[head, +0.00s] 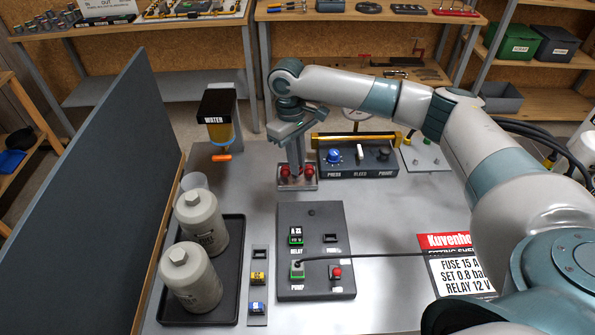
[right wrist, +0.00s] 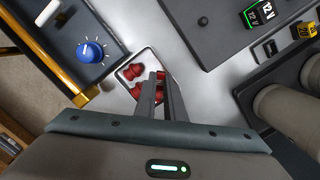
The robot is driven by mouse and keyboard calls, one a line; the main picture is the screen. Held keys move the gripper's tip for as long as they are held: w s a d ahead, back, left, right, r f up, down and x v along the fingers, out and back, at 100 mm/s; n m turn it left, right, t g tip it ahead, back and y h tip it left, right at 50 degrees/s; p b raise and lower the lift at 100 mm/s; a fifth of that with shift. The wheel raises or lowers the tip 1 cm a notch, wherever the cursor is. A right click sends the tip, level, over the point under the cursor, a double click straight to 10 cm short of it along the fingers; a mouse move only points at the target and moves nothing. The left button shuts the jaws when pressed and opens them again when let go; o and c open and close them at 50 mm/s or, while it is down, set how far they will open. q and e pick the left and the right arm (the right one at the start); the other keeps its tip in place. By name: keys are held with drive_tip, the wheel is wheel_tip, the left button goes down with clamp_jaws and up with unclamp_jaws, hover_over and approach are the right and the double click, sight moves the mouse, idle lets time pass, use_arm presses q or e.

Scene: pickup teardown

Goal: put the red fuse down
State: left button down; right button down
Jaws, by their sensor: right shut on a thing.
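My right gripper (head: 297,168) points down, with its fingertips at a small metal tray (head: 283,185) in the head view. In the right wrist view its two fingers are close together, with red showing at the fingertips. It is shut on the red fuse (right wrist: 160,76), which is mostly hidden by the fingers. Red rounded pieces (right wrist: 133,71) lie in the tray beside the fingers. I cannot tell whether the held fuse touches the tray floor. My left gripper is not in view.
A dark panel with a blue knob (head: 334,155) stands right of the tray. A grey relay and pump panel (head: 318,225) lies in front. A narrow strip (head: 259,268) holds a yellow and a blue fuse. Two canisters (head: 200,225) stand in a black tray at left.

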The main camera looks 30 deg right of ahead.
wheel_tip(320, 180, down, 3)
drive_tip(key=shift+f+p, duration=0.2)
drive_tip(key=shift+p, duration=0.7)
drive_tip(key=shift+f, duration=0.3)
drive_tip(key=c, duration=1.8)
unclamp_jaws()
drive_tip(key=shift+c, duration=0.2)
drive_tip(key=shift+r, duration=0.1)
drive_tip(key=shift+w+r+b, duration=0.1)
drive_tip(key=shift+r+b, duration=0.25)
drive_tip(key=shift+r, duration=0.2)
wheel_tip(320, 180, up, 11)
drive_tip(key=w+b, duration=0.1)
drive_tip(key=b, duration=0.2)
drive_tip(key=shift+a+f, duration=0.15)
drive_tip(key=shift+a, duration=0.1)
